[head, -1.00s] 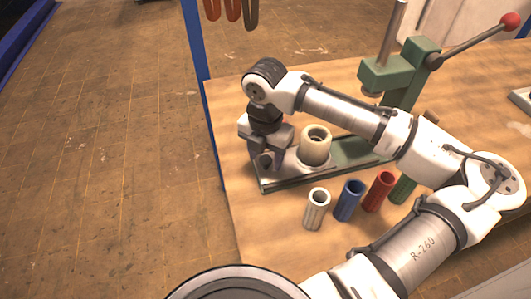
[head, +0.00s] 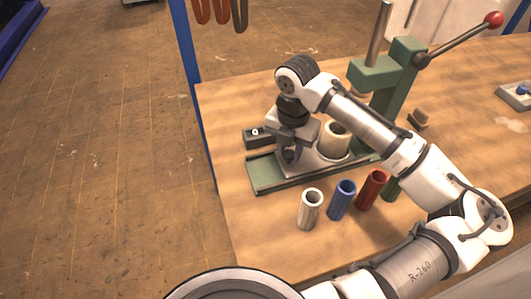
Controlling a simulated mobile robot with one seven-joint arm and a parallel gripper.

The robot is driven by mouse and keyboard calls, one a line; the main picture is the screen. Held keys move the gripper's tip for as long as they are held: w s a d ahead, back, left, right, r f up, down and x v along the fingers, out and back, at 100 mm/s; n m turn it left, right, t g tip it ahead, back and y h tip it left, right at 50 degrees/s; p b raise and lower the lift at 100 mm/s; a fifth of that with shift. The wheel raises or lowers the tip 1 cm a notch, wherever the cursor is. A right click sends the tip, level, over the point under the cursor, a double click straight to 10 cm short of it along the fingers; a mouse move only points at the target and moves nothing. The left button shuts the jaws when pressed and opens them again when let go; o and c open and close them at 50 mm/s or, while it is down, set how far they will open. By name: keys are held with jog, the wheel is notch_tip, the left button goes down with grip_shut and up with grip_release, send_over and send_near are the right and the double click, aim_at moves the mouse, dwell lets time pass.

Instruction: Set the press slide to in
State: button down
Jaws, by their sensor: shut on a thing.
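The press slide (head: 325,168) is a grey plate that carries a thick cream cylinder (head: 335,139). It sits on a long green base (head: 264,180), whose left end is bare. My gripper (head: 289,155) points down at the left end of the slide and is shut on it; the exact grip point is partly hidden by the fingers. The green press (head: 389,80) stands at the right end of the base, with a steel ram (head: 379,35) and a red-knobbed lever (head: 460,38). The cylinder is left of the ram and close to it. My forearm hides part of the base.
In front of the base stand a cream sleeve (head: 310,209), a blue sleeve (head: 342,200), a red sleeve (head: 372,190) and a partly hidden green sleeve (head: 391,187). A small block (head: 419,119) lies right of the press. A blue post (head: 187,80) stands at the table's left edge.

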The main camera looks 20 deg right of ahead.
aim_at(302, 158)
jog(key=shift+d, duration=1.75)
jog(key=c, duration=1.1)
grip_release()
jog(key=shift+d, duration=0.15)
notch_tip(302, 158, up, 14)
jog(key=b, duration=0.1)
jog(key=shift+b, duration=0.35)
jog(key=shift+s+f, duration=0.1)
jog(key=shift+f, duration=0.05)
